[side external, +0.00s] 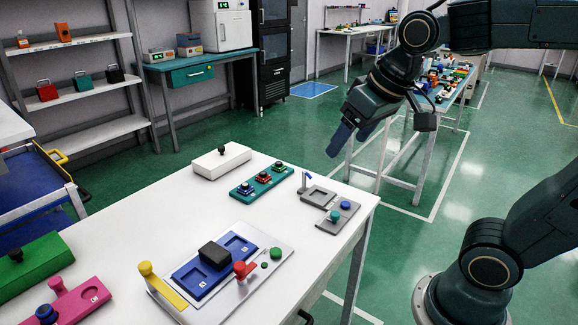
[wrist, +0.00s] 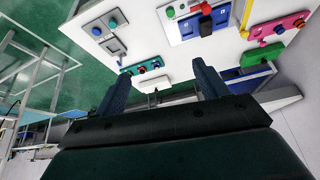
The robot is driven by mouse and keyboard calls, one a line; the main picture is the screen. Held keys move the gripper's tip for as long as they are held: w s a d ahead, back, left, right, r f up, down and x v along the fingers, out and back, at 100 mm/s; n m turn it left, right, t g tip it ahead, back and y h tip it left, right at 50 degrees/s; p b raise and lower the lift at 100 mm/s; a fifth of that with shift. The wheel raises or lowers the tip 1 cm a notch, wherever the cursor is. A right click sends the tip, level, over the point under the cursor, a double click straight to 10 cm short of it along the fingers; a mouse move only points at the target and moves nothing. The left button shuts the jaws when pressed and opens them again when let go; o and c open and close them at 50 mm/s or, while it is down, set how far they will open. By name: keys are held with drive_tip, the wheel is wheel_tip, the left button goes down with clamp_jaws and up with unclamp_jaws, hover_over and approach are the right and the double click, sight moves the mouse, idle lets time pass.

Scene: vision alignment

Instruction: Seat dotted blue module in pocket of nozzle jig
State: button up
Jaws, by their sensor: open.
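My gripper (side external: 354,135) is open and empty, high above and beyond the table's back right edge. In the wrist view its two fingers (wrist: 161,88) stand wide apart. A teal rack (side external: 236,194) on the white table holds small modules with black knobs: a blue module (side external: 245,187) at the near end, a red one (side external: 263,177) in the middle and another at the far end. The dots are too small to make out. A grey jig (side external: 318,194) with a square pocket stands right of the rack. A blue two-pocket fixture (side external: 192,279) lies nearer. I cannot tell which is the nozzle jig.
A black block (side external: 214,254) sits on the blue fixture, beside a yellow post (side external: 146,269) and a red lever (side external: 240,269). A grey button panel (side external: 347,208), white block (side external: 221,162), green block (side external: 32,262) and pink block (side external: 75,301) also stand on the table.

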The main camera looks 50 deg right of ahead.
drive_tip(key=w+d+f+m+g+h, duration=0.1)
drive_tip(key=w+d+m, duration=0.1)
drive_tip(key=w, duration=0.8)
drive_tip(key=w+d+f+m, duration=0.2)
drive_tip(key=w, duration=0.9)
drive_tip(key=w+d+f+m, duration=0.1)
drive_tip(key=w+d+f, duration=0.1)
drive_tip(key=w+f, duration=0.6)
drive_tip(key=w+d+f+m+g+h, duration=0.1)
drive_tip(key=w+d+f+m, duration=0.1)
drive_tip(key=w+f, duration=0.6)
drive_tip(key=shift+w+d+f+h, duration=0.15)
drive_tip(key=shift+d+f+h, duration=0.15)
drive_tip(key=shift+f, duration=0.05)
hover_over(245, 185)
drive_tip(key=s+a, duration=0.1)
drive_tip(key=shift+s+a+f, duration=0.1)
drive_tip(key=shift+f, duration=1.9)
drive_tip(key=shift+s+a+f, duration=0.1)
drive_tip(key=shift+f, duration=1.85)
drive_tip(key=shift+x, duration=2.6)
